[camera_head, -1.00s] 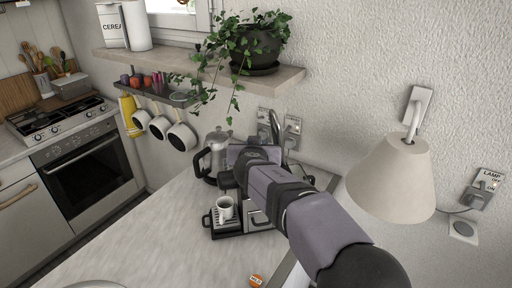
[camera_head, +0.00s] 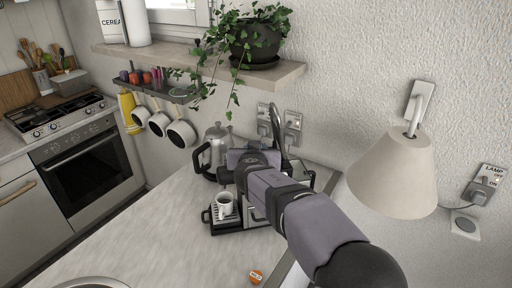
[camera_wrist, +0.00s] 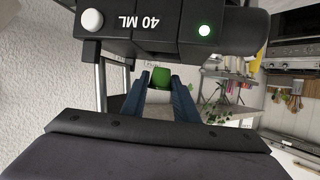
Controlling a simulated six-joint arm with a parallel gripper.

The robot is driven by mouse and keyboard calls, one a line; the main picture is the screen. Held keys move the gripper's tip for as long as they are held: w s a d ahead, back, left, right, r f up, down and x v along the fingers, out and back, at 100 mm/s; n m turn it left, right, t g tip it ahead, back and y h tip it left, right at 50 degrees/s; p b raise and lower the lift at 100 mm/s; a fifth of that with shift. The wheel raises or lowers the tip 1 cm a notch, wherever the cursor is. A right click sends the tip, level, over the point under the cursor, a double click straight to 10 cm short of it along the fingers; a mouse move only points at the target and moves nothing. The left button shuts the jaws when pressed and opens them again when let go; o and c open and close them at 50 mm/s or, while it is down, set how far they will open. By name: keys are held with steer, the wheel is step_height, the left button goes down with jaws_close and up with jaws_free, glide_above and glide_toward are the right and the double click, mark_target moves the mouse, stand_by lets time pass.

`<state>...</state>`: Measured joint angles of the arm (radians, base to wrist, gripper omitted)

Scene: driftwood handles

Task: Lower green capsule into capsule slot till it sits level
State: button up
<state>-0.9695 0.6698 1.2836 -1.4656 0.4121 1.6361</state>
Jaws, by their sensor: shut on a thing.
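The green capsule (camera_wrist: 161,77) shows in the wrist view between the tips of my gripper (camera_wrist: 161,84), which is shut on it. The coffee machine (camera_wrist: 150,35) fills the top of the wrist view, with a "40 ML" label and a lit green light. The capsule appears just past the machine's near edge. In the head view my arm covers much of the machine (camera_head: 224,226), and the capsule is hidden there. I cannot make out the capsule slot in either view.
A white cup (camera_head: 225,203) stands on the machine's drip tray. A metal pot (camera_head: 214,150) is behind it. An orange capsule (camera_head: 256,277) lies on the counter (camera_head: 160,235) near the front. A lamp (camera_head: 395,175) hangs at the right. The counter's left side is clear.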

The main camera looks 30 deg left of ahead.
steer(key=shift+f+b, duration=0.9)
steer(key=shift+f, duration=0.1)
steer(key=o, duration=1.1)
steer(key=shift+b, duration=0.3)
steer(key=shift+s, duration=0.1)
steer(key=b+v, duration=0.4)
steer(key=v, duration=0.1)
steer(key=shift+s+d, duration=0.2)
steer(key=shift+s, duration=0.1)
steer(key=shift+s+d+r, duration=0.35)
steer(key=shift+s+r, duration=0.1)
steer(key=shift+s, duration=0.1)
